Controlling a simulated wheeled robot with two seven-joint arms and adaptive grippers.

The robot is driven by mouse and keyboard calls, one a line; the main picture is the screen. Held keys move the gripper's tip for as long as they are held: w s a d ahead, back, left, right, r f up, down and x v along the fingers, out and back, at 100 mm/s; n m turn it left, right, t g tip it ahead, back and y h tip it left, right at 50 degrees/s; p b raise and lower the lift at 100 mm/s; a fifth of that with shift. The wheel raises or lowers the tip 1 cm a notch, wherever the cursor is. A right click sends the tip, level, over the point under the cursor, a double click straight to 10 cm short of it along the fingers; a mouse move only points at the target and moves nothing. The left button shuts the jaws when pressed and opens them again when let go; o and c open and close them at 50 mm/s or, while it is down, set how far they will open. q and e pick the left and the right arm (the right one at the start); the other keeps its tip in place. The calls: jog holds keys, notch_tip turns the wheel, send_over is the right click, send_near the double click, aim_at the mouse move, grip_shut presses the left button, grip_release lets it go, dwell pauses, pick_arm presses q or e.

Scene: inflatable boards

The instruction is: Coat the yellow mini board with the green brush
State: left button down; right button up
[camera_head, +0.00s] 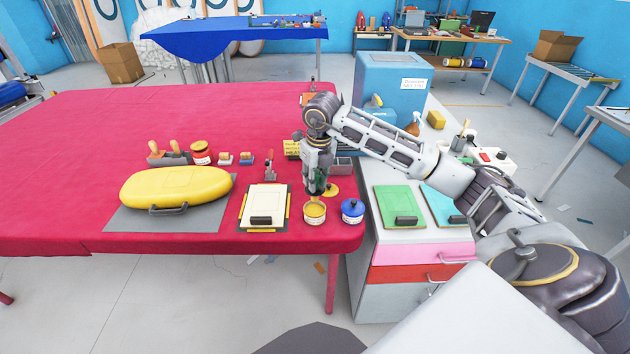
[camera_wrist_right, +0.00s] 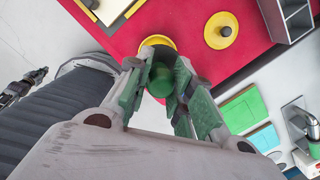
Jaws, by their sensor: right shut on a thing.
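The yellow mini board (camera_head: 176,186) lies on a grey mat (camera_head: 215,216) on the left part of the red table, with a dark handle at its front edge. My right gripper (camera_head: 316,190) points down above an open yellow can (camera_head: 314,212) near the table's right front. In the right wrist view my right gripper (camera_wrist_right: 163,88) is shut on the green brush (camera_wrist_right: 161,78), whose green top shows between the fingers. The yellow rim of the can (camera_wrist_right: 158,42) shows just beyond it. The bristles are hidden, so I cannot tell whether they touch the can's contents.
A blue-lidded can (camera_head: 352,211) stands right of the open can. A clipboard (camera_head: 263,208) lies to its left. A yellow lid (camera_head: 330,190) lies behind it. The table's far left is clear.

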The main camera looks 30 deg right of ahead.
jog(key=shift+r+p, duration=0.45)
jog(key=shift+r, duration=0.45)
dwell(0.4)
